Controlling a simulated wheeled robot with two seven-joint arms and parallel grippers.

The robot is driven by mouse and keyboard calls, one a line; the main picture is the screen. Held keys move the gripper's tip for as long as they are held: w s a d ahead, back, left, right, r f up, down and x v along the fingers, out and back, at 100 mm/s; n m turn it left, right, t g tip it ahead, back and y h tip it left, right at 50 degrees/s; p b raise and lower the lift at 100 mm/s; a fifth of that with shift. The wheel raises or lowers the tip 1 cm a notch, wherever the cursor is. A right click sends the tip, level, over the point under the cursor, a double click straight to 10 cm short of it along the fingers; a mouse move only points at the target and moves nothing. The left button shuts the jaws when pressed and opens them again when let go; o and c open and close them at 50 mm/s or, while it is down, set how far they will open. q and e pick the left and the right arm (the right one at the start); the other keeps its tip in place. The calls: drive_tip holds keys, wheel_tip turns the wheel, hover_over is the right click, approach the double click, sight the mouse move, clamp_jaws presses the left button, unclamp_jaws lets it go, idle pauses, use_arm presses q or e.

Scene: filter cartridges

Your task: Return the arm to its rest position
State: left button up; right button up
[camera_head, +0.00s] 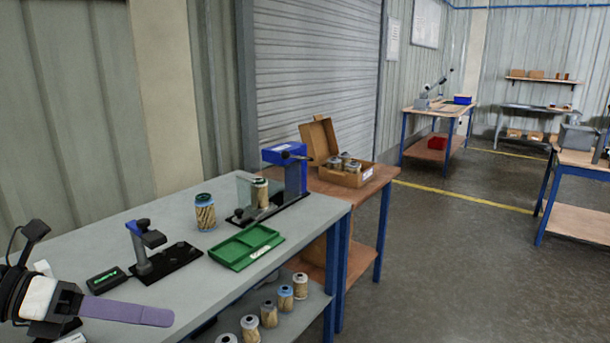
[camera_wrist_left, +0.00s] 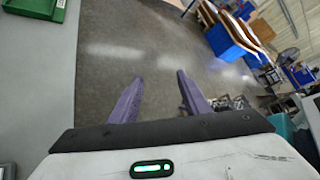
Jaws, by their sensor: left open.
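My left gripper (camera_head: 150,313) comes in at the lower left of the head view, beside the front edge of the grey workbench (camera_head: 130,218). In the left wrist view its two purple fingers (camera_wrist_left: 155,85) are apart with nothing between them, and grey floor shows beyond. A filter cartridge (camera_head: 205,213) stands on the bench. Another cartridge (camera_head: 260,193) stands in the blue-and-black fixture (camera_head: 293,170). My right gripper is in neither view.
A green tray (camera_head: 247,247), a black-based stand (camera_head: 150,255) and a small display box (camera_head: 107,281) sit on the bench. Several cartridges stand on the lower shelf (camera_head: 312,303). An open carton (camera_head: 345,177) holds cartridges on the adjoining wooden table. Floor (camera_head: 440,270) to the right is clear.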

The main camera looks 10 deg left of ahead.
use_arm(q)
wheel_tip(320, 180, down, 24)
drive_tip(key=d+n+t+y+b, duration=0.25)
drive_tip(key=n+t+y, duration=0.5)
drive_tip(key=n, duration=1.85)
drive_tip(key=s+d+f+n+g, duration=0.2)
drive_tip(key=s+d+f+n, duration=0.2)
drive_tip(key=s+f+n, duration=0.2)
drive_tip(key=s+d+f+n+g+y+b, duration=0.1)
drive_tip(key=s+d+f+n+g, duration=0.1)
drive_tip(key=s+d+f+n, duration=0.3)
drive_tip(key=s+f, duration=0.4)
drive_tip(key=f, duration=0.2)
drive_tip(key=shift+f+n+g, duration=0.25)
drive_tip(key=shift+n+g, duration=0.1)
drive_tip(key=shift+n, duration=0.05)
